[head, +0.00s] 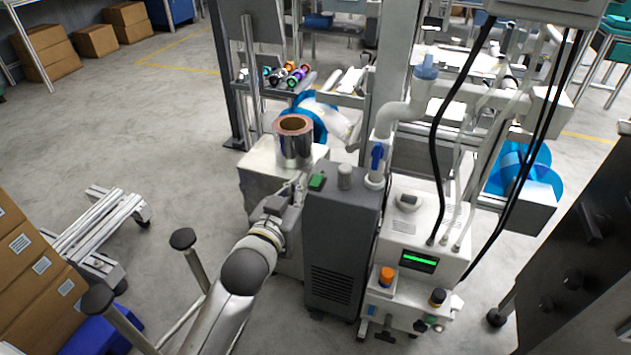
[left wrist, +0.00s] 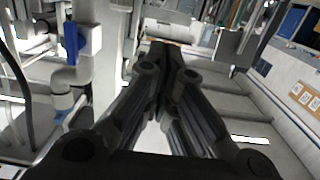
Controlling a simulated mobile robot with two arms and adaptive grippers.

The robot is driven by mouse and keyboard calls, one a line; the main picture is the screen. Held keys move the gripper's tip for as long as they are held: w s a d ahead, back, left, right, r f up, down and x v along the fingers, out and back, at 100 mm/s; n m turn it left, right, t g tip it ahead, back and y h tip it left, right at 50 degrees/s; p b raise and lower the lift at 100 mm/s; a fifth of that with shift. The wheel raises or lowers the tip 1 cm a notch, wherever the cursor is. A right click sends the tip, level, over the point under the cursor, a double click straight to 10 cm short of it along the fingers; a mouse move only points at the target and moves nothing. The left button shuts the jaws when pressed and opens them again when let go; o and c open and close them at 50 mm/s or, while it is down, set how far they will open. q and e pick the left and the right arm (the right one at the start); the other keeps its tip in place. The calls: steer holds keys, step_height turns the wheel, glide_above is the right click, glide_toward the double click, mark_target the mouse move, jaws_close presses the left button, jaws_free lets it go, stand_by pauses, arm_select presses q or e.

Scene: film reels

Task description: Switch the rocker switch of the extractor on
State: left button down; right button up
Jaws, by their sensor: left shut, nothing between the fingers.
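The dark grey cabinet that looks like the extractor (head: 338,245) stands upright in the middle of the head view. A small green piece that looks like its rocker switch (head: 317,181) sits on its top; its on or off position is too small to tell. My left gripper (head: 299,186) is shut and empty, just left of the green piece; I cannot tell whether they touch. In the left wrist view, my left gripper's closed fingers (left wrist: 160,62) fill the middle, and I cannot make out the switch there. My right gripper is not in view.
A metallic roll (head: 294,149) stands on a light box behind my left gripper. A white pipe with a blue valve handle (head: 377,157) rises right of the cabinet. A white unit with a green display (head: 419,261) stands further right. Black cables hang above it. Cartons (head: 40,285) stand at left.

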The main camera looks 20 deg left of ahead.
mark_target(316, 184)
arm_select(q)
steer(key=shift+w, duration=0.1)
